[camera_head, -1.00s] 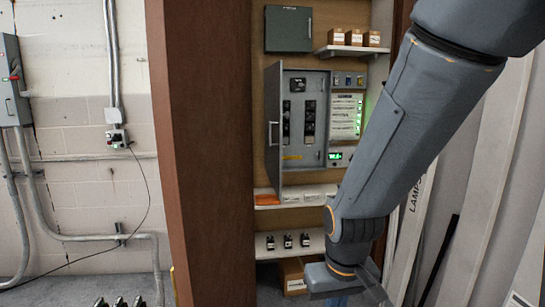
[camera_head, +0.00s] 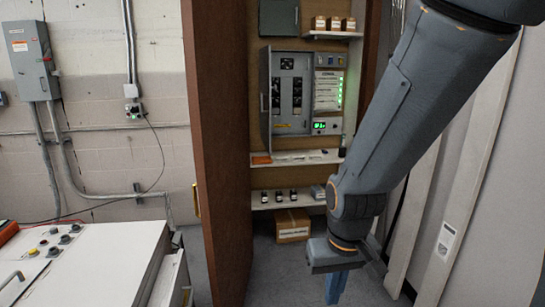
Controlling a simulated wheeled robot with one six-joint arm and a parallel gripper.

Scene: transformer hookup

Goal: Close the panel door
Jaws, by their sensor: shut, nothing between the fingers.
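The grey electrical panel (camera_head: 290,92) is mounted on the cabinet's back wall, with breakers and a yellow label inside. Its panel door (camera_head: 265,95) stands open at the left side, swung outward and seen nearly edge-on, with a vertical handle (camera_head: 270,104). My gripper (camera_head: 336,287) is low in the picture, right of centre, pointing down with its blue fingers together. It is shut and empty, well below and to the right of the door and apart from it.
A brown cabinet door (camera_head: 215,150) stands open left of the panel. Shelves below it hold small items, with a cardboard box (camera_head: 292,225) on the floor. A white cabinet (camera_head: 85,262) with buttons stands at lower left. Tall boards (camera_head: 455,170) lean at the right.

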